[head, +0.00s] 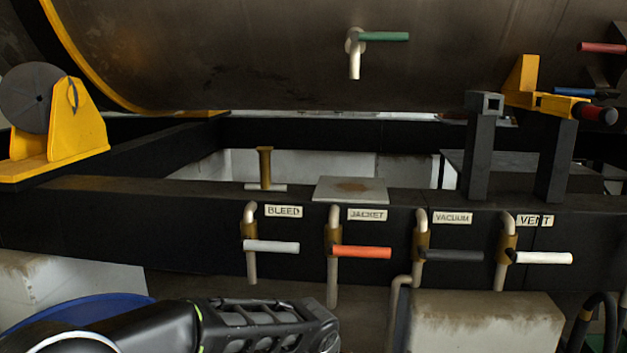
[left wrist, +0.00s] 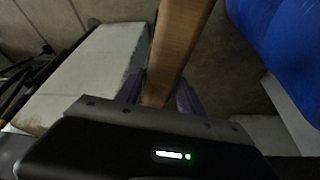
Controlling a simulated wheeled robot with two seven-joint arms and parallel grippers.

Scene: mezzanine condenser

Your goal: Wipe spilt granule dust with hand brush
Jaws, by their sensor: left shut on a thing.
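In the left wrist view my left gripper (left wrist: 160,97) is shut on a flat brown wooden bar, which looks like the handle of the hand brush (left wrist: 176,48). The bar runs up out of the picture, and no bristles show. In the head view only my left arm shows along the bottom edge; its fingers and the brush are out of sight there. A brown dusty patch (head: 353,186) lies on a pale grey plate (head: 326,195) on top of the black beam, above the JACKET label. My right gripper is in neither view.
Lever valves labelled BLEED (head: 270,246), JACKET (head: 362,252), VACUUM (head: 450,255) and VENT (head: 541,258) stick out from the beam's front. A brass post (head: 265,167) stands left of the plate. A green-handled tap (head: 383,36) hangs above. A blue round container (head: 85,309) is at lower left.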

